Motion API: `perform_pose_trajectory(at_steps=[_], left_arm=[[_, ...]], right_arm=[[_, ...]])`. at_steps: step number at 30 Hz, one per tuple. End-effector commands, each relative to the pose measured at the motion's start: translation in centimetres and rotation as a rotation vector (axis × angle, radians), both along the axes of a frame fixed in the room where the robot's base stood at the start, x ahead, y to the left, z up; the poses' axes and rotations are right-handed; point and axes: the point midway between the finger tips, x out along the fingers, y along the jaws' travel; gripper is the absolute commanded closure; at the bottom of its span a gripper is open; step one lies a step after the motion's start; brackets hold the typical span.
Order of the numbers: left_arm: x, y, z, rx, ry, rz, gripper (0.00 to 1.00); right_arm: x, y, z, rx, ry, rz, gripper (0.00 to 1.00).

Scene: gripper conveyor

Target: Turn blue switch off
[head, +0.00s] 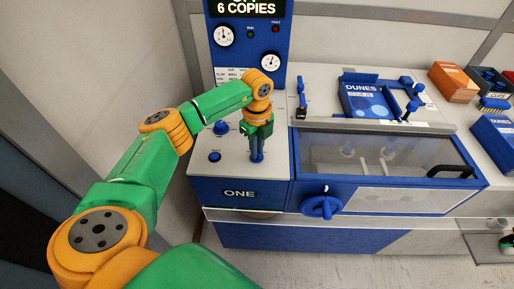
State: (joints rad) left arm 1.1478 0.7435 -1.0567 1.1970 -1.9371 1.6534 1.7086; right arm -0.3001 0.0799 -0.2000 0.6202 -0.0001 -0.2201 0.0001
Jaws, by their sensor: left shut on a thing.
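My left gripper (257,146) points down over the left part of the machine top, above the panel marked ONE. It is shut on a small blue switch (257,158), of which only the lower part shows below the fingers. The fingers and wrist hide the rest, so I cannot tell which way the switch is set. My right gripper is not in view.
A blue knob (221,127) and a blue button (215,156) sit left of the gripper. A gauge panel (247,45) reading "6 COPIES" stands behind. To the right are a clear-lidded bay (395,151), a blue handwheel (322,206) and a DUNES book (366,100).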

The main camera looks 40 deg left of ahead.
Motion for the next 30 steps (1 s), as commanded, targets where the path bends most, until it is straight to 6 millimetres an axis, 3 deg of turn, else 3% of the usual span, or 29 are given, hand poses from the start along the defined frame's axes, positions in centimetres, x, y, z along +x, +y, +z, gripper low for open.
perform_pose_trajectory(at_steps=[8,9,12,22,30], left_arm=[[0.1,0.1,0.2,0.001,-0.005,0.004,1.00],[0.1,0.1,0.2,0.001,-0.005,0.004,0.84],[0.1,0.1,0.1,0.001,-0.004,0.003,0.57],[0.1,0.0,0.4,-0.001,-0.004,0.001,0.56],[0.2,0.1,5.6,-0.001,-0.007,0.002,0.56]], right_arm=[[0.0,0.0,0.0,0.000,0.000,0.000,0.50],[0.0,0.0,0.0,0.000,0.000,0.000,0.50],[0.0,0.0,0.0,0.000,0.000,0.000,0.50],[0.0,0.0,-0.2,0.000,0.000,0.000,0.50],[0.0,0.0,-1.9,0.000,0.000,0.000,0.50]])
